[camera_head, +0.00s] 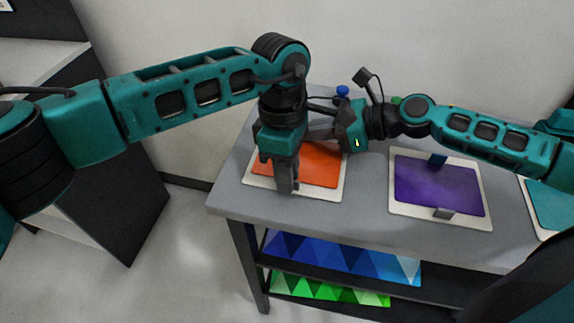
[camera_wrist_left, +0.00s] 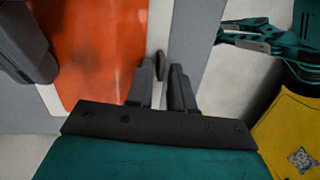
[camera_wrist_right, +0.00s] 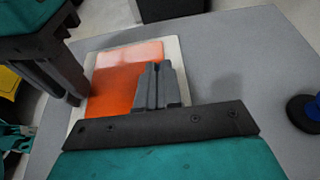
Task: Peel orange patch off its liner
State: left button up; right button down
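The orange patch (camera_head: 318,165) lies on its pale liner (camera_head: 258,184) at the left end of the grey table. It looks flat in all views. My left gripper (camera_head: 287,187) points down at the liner's front edge; in the left wrist view its fingers (camera_wrist_left: 164,85) stand slightly apart beside the patch (camera_wrist_left: 95,50), with a small dark rounded piece between them. My right gripper (camera_head: 318,131) reaches in from the right over the far part of the patch. In the right wrist view its fingers (camera_wrist_right: 157,85) are together over the patch (camera_wrist_right: 120,80); whether they pinch its edge is hidden.
A purple patch (camera_head: 435,185) on a liner with a blue and a grey clip lies to the right. A teal patch (camera_head: 553,205) lies beyond it. A blue knob (camera_head: 342,91) stands at the back. Blue (camera_head: 340,255) and green (camera_head: 325,291) patterned sheets lie on shelves below.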

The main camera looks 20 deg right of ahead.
pick_arm(q)
grip_shut()
dwell(0.6)
pick_arm(e)
jog(key=shift+r, duration=0.75)
dwell(0.4)
jog(key=shift+r, duration=1.95)
jog(key=shift+a+r, duration=0.1)
jog(key=shift+r, duration=1.35)
pick_arm(q)
jog(key=shift+o, duration=1.1)
grip_release()
pick_arm(e)
jog(key=shift+s+f, duration=0.1)
jog(key=shift+s, duration=0.05)
jog(key=shift+a, duration=0.1)
